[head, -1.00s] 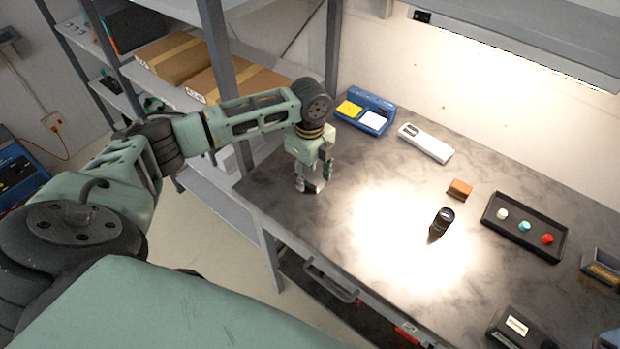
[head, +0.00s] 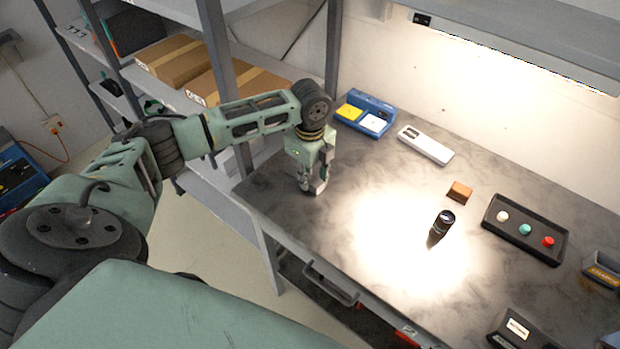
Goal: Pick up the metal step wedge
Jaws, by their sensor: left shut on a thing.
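My left gripper (head: 314,184) points down over the left end of the dark workbench (head: 365,185), near its front left corner. Its fingers are shut on a small metal piece, the metal step wedge (head: 318,187), at the bench surface. The fingers hide most of the wedge, so its steps do not show. I cannot tell whether it touches the bench. My right gripper is not in view.
A blue tray with yellow and white pads (head: 364,116), a white device (head: 425,145), a brown block (head: 459,191), a black cylinder (head: 442,222) and a black tray with coloured knobs (head: 525,230) stand to the right. A shelf with cardboard boxes (head: 180,62) is at the left.

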